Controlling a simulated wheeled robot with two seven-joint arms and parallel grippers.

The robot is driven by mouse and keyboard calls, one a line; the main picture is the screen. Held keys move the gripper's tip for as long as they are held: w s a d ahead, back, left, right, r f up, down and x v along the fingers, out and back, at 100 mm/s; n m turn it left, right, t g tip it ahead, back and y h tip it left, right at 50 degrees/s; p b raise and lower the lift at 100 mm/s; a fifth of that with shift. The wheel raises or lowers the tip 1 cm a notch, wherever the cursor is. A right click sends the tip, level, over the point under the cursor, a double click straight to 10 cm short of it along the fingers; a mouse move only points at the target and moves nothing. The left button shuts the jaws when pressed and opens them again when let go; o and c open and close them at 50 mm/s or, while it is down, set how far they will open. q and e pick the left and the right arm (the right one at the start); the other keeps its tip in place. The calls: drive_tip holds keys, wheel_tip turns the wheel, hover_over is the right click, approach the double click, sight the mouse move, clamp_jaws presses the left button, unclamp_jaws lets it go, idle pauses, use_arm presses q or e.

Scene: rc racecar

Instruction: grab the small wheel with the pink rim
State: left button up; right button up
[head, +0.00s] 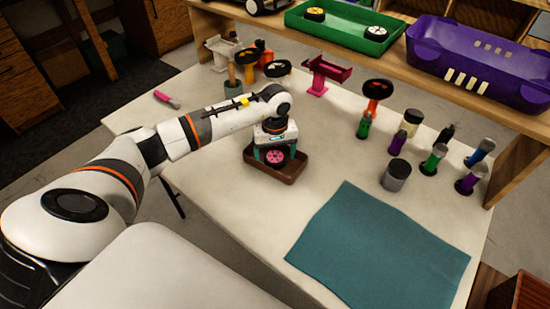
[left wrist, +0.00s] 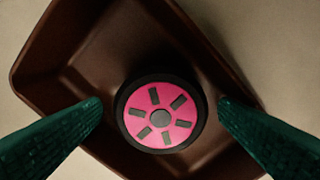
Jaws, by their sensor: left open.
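The small wheel with the pink rim (head: 274,157) lies flat, rim up, in a brown tray (head: 291,173) on the table. In the left wrist view the wheel (left wrist: 160,115) has a black tyre and a pink face with dark slots. My left gripper (head: 273,153) is above the tray, pointing down. Its two green fingers (left wrist: 160,108) are open, one on each side of the wheel, with a visible gap to the tyre on both sides. The tray (left wrist: 75,65) surrounds the wheel. My right gripper is not in view.
A teal mat (head: 380,255) lies at the front right. Several small bottles and a grey jar (head: 396,175) stand at the right. A pink stand (head: 325,73) and other wheels are behind the tray. A shelf at the back holds a green tray (head: 340,32) and a purple bin (head: 480,62).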

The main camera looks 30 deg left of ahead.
use_arm(q)
drive_tip(key=c, duration=1.1)
drive_tip(key=shift+o, duration=0.2)
drive_tip(key=shift+r, duration=0.1)
